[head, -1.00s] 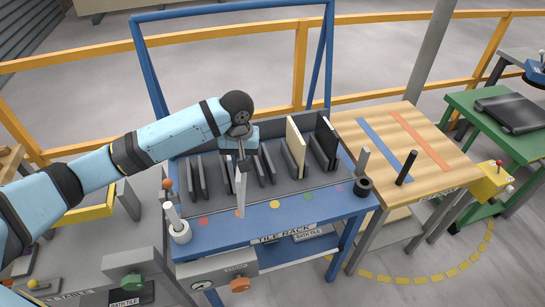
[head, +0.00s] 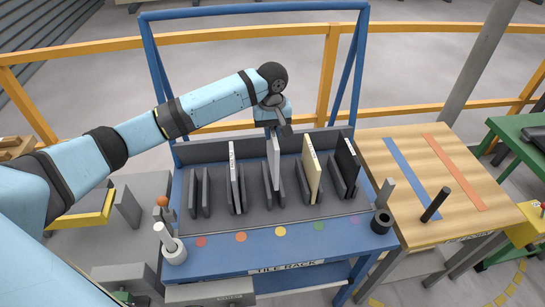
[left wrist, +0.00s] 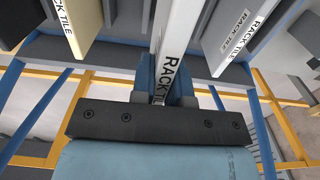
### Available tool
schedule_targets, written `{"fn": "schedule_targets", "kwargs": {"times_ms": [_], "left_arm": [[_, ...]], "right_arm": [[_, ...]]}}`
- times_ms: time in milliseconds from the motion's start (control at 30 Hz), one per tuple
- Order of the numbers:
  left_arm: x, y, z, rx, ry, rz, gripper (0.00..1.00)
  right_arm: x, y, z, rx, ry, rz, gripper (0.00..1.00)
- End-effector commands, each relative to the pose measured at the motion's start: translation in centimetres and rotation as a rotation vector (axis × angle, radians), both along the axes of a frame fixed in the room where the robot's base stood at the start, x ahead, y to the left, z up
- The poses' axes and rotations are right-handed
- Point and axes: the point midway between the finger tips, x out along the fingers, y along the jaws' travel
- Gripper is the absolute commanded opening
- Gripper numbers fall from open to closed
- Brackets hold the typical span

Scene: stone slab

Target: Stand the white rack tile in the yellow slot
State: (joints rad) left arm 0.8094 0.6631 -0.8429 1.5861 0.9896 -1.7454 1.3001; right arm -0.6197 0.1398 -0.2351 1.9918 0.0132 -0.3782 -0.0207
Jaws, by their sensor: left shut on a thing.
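The white rack tile (head: 274,160) is upright in the grip of my left gripper (head: 275,130). In the head view it stands over the third pair of dark dividers (head: 272,187), in line with the yellow dot (head: 279,233). Its lower edge appears between the dividers; I cannot tell whether it touches the slot floor. In the left wrist view the tile (left wrist: 180,30) shows its RACK TILE label beside the jaws (left wrist: 165,85). My right gripper is out of view.
Tiles stand in neighbouring slots: a pale one (head: 235,175) on the left, a cream one (head: 312,170) and a black one (head: 347,160) on the right. The leftmost slot (head: 200,190) is empty. The blue bench front (head: 260,253) is mostly clear.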

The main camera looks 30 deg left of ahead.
Motion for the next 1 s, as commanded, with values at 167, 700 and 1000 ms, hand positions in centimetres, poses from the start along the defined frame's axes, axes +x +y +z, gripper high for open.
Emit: {"fn": "schedule_targets", "kwargs": {"times_ms": [167,700,1000], "left_arm": [[0.0,0.0,-3.8,0.000,0.000,0.000,0.00],[0.0,0.0,-9.4,0.000,-0.001,0.000,0.00],[0.0,0.0,-9.7,0.000,-0.002,-0.001,0.00]], "right_arm": [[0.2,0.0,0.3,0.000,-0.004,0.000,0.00],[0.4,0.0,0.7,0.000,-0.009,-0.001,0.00],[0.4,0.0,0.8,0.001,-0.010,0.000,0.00]]}}
